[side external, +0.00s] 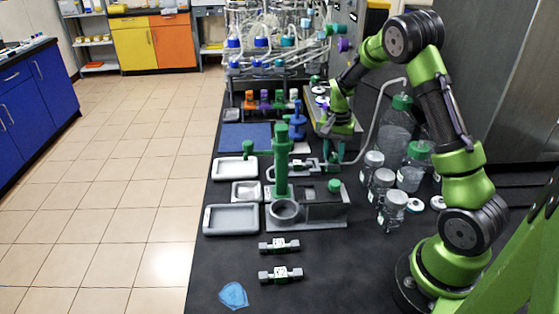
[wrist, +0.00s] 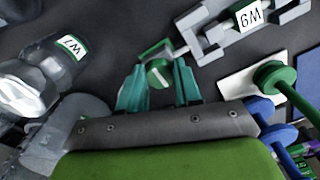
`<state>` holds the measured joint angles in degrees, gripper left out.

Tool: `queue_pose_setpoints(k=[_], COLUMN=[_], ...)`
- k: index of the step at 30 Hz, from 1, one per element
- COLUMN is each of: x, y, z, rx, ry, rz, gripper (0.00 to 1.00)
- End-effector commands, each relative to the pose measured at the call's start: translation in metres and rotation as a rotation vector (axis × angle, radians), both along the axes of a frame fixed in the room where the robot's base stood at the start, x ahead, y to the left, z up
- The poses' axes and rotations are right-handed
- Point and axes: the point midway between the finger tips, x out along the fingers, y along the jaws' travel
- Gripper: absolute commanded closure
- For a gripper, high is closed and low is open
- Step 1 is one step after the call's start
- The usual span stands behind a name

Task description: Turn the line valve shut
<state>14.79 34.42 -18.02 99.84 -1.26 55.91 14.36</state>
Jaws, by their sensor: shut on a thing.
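The line valve shows in the wrist view as a round green knob (wrist: 158,76) with a pale stripe across its top. It joins a grey line fitting (wrist: 213,40) with a white label. My gripper (wrist: 160,88) has its two teal fingers on either side of the knob, shut on it. In the side external view my gripper (side external: 333,150) points down at the right end of the grey line fitting (side external: 305,165). The knob is largely hidden there by the fingers, and its exact angle is hard to tell.
Clear bottles (side external: 380,185) stand close to the right of my gripper, with a curved grey tube above. A tall green column (side external: 282,165) stands to the left. Trays (side external: 231,219) and two loose labelled fittings (side external: 280,274) lie nearer. The black bench front is mostly clear.

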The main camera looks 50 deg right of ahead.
Motion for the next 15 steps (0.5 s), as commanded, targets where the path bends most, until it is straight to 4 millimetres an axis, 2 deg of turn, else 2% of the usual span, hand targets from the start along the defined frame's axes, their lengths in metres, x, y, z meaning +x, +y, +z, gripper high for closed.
queue_pose_setpoints(k=[9,10,15], x=[0.0004,0.0004,0.0003], y=[-0.0002,-0.0002,-0.0001], z=[0.0008,0.0008,0.0006], rx=[0.001,0.001,0.001], ry=[-0.002,-0.002,-0.002], rz=[-0.007,-0.007,-0.005], gripper=[0.97,0.64,0.41])
